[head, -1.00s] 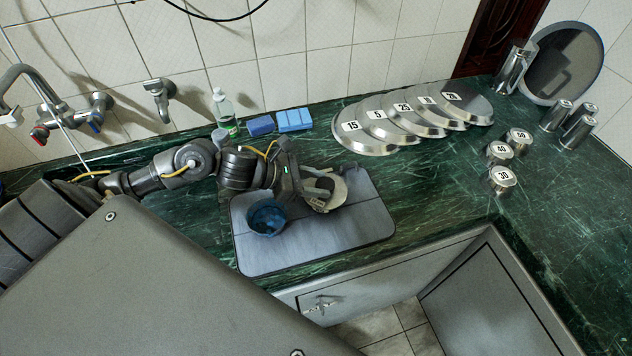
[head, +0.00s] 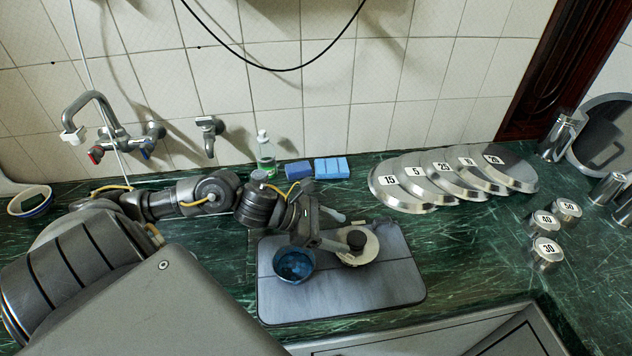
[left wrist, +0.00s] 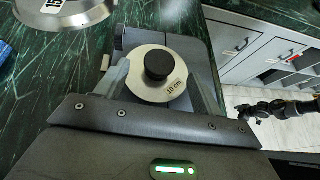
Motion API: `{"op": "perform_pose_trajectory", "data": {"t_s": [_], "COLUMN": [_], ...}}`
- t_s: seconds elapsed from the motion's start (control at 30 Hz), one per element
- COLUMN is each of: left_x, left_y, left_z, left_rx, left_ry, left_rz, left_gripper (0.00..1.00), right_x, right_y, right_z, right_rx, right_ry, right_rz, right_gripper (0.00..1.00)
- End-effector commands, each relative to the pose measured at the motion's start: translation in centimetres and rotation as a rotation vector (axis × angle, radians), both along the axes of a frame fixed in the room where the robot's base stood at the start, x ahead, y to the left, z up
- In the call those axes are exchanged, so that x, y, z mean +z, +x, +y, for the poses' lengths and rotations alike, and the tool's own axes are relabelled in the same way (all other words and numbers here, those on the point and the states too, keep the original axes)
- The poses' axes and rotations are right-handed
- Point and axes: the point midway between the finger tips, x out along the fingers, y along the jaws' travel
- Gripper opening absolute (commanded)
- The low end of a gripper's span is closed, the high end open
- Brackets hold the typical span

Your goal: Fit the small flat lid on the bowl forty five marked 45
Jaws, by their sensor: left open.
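A pale round lid (head: 370,252) with a black knob lies on the grey board in the head view.
The grey board (head: 395,290) lies on the green counter. Numbered steel lids (head: 400,193) overlap behind it at right, with marked canisters (head: 546,252) further right. A white-blue bowl (head: 34,203) is far left.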

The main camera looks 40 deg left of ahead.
Motion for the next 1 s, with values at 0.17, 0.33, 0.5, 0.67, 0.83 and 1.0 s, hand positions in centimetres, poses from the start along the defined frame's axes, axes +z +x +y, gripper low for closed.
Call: {"op": "perform_pose_trajectory", "data": {"t_s": [0.17, 0.33, 0.5, 0.67, 0.83, 1.0], "left_x": [1.0, 2.3, 2.9, 3.3, 3.5, 3.6], "left_y": [-2.1, -3.2, -3.9, -4.2, -4.3, -4.3], "left_z": [2.4, 3.6, 4.3, 4.7, 4.9, 4.9], "left_rx": [0.001, 0.002, 0.003, 0.002, -0.001, -0.001], "left_ry": [0.006, 0.002, 0.001, 0.0, 0.001, 0.0], "left_rz": [0.006, 0.007, 0.006, 0.003, 0.002, 0.0], "left_gripper": [0.68, 0.68, 0.68, 0.68, 0.68, 0.68], "right_x": [-1.3, -1.4, -1.3, -1.2, -1.2, -1.2], "right_y": [0.0, 0.0, 0.0, 0.0, 0.0, 0.0], "right_z": [0.2, 0.3, 0.3, 0.3, 0.2, 0.1], "right_rx": [-0.001, -0.001, -0.001, -0.001, -0.001, 0.0], "right_ry": [0.002, 0.003, 0.003, 0.003, 0.003, 0.002], "right_rz": [0.0, 0.001, 0.001, 0.001, 0.0, 0.0], "right_gripper": [1.0, 1.0, 1.0, 1.0, 1.0, 1.0]}}
